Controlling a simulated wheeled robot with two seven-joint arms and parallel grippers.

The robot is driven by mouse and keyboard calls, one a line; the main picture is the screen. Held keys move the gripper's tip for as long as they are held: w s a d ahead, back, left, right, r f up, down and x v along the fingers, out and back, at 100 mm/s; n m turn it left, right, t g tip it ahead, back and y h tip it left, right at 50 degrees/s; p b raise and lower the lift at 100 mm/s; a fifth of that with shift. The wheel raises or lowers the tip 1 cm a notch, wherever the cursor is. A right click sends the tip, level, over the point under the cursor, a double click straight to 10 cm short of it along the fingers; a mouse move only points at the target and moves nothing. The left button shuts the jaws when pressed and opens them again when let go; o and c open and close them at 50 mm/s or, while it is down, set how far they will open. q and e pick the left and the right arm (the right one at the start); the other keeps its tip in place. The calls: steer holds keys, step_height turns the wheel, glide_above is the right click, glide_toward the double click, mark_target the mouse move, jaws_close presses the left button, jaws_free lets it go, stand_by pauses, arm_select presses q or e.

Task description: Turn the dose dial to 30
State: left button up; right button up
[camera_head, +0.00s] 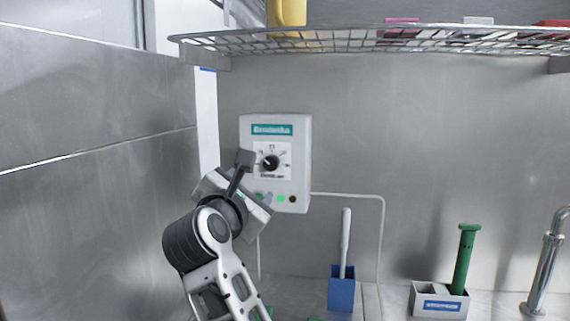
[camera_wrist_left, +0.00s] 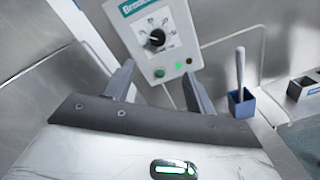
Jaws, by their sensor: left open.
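The dose dial (camera_head: 270,162) is a round black knob on a white scale plate, on the front of a light grey wall box with a teal label. The scale numbers are too small to read. The dial's pointer direction is not clear to me. The left wrist view shows the dial (camera_wrist_left: 155,40) beyond my fingertips. My left gripper (camera_head: 249,174) is just left of and below the dial in the head view. In the left wrist view the left gripper (camera_wrist_left: 158,74) is open and empty, its fingers apart and short of the dial. My right gripper is not in view.
A green lamp (camera_head: 281,198) and a dark button (camera_head: 292,199) sit below the dial. A wire shelf (camera_head: 350,42) hangs above. A blue holder (camera_head: 341,290) with a white-handled tool and a grey holder (camera_head: 425,303) with a green tool stand to the right.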

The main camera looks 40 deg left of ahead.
mark_target(270, 164)
arm_select(q)
steer(key=p+x, duration=0.2)
steer(key=x, duration=1.3)
steer(key=shift+a+p, duration=0.15)
steer(key=shift+p, duration=0.15)
steer(key=c, duration=1)
steer(key=shift+o, duration=0.2)
